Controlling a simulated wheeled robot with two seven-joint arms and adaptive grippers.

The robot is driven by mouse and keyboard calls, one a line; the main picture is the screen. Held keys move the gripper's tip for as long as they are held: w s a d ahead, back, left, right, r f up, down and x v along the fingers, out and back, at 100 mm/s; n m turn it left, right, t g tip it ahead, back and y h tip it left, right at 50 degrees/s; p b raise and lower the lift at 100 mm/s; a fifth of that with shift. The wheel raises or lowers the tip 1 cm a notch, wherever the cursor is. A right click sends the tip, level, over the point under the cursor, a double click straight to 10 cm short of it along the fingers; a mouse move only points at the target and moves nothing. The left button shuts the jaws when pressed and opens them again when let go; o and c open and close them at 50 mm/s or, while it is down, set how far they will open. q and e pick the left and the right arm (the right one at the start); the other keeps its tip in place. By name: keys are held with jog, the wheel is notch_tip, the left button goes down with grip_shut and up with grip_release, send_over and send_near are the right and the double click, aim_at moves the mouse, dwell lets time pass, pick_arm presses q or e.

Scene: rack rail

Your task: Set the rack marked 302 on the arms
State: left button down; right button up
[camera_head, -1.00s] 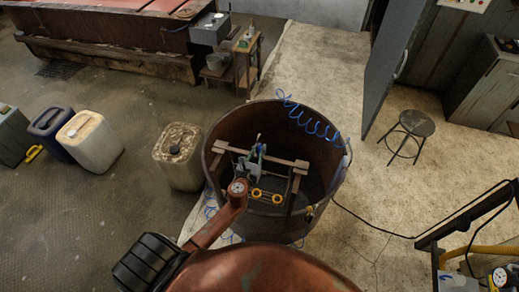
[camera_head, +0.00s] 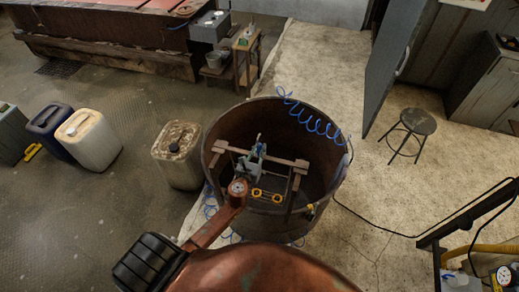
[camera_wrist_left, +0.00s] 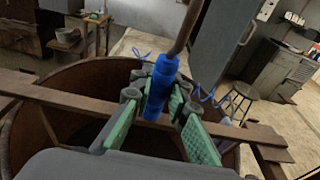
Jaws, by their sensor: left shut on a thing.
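My left gripper (camera_head: 257,151) is inside the round brown tub (camera_head: 327,125), at the wooden rail. In the left wrist view its green-padded fingers (camera_wrist_left: 158,112) are shut on a blue handle (camera_wrist_left: 160,88), with a brown rod rising from it. The wooden rail (camera_head: 285,160) crosses the tub, with an arm running down from its right part (camera_head: 295,183). It also shows in the left wrist view (camera_wrist_left: 60,98). A dark piece with two yellow rings (camera_head: 266,195) sits lower in the tub. I cannot read the mark 302 anywhere, nor tell which part is that rack. My right gripper is out of view.
A coiled blue hose (camera_head: 312,122) hangs over the tub's back rim. A dirty white canister (camera_head: 178,155) stands close to the tub's left. A stool (camera_head: 410,132) and a grey door panel (camera_head: 392,65) stand to the right. Floor between them is clear.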

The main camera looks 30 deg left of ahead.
pick_arm(q)
jog(key=shift+f, duration=0.15)
jog(key=c, duration=1.8)
grip_release()
jog(key=shift+f, duration=0.2)
jog(key=v, duration=1.2)
jog(key=shift+r, duration=0.1)
